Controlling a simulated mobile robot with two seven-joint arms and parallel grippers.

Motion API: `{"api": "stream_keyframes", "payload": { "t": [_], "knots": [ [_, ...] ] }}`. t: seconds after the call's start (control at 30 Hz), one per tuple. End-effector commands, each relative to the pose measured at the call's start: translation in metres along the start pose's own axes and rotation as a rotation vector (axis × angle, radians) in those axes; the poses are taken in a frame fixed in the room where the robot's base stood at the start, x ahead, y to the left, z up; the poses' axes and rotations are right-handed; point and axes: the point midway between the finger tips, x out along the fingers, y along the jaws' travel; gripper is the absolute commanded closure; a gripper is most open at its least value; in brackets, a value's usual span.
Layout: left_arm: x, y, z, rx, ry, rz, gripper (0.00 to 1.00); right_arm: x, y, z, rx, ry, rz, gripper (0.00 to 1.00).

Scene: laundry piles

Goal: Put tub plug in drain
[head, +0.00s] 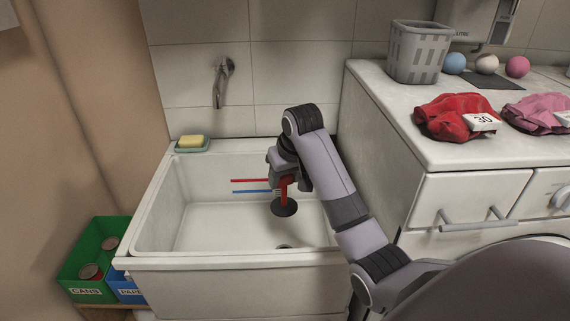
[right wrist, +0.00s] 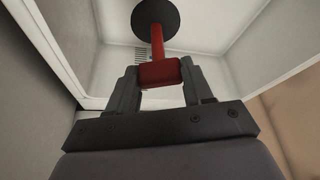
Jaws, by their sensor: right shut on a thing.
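The tub plug is a dark round disc (head: 284,207) with a red stem and handle. My right gripper (head: 281,182) is shut on the red handle, and the plug hangs disc-down inside the white tub (head: 150,225), above its floor. In the right wrist view the red handle (right wrist: 160,72) sits between the two fingers, with the black disc (right wrist: 156,18) beyond it. The drain (head: 284,246) shows as a small dark spot on the tub floor near the front wall, partly cut off by the rim. My left gripper is not in view.
Soap in a green dish (head: 192,144) sits on the tub's back left rim. A tap (head: 222,82) is on the tiled wall. A white counter (head: 380,100) with a grey basket (head: 418,52) and red cloth (head: 450,117) stands right. Green bin (head: 85,262) is left.

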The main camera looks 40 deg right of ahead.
Motion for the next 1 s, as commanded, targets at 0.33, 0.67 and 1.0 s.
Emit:
{"api": "stream_keyframes", "payload": {
  "t": [0.33,0.67,1.0],
  "knots": [
    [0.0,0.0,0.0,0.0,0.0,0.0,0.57,0.039,0.0,0.016,0.001,-0.001,0.0,0.99],
    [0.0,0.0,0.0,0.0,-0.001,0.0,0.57,0.076,0.0,0.032,0.001,-0.002,0.0,0.99],
    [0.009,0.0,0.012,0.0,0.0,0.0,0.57,0.116,0.0,0.048,0.0,-0.001,0.0,0.99]
  ]
}}
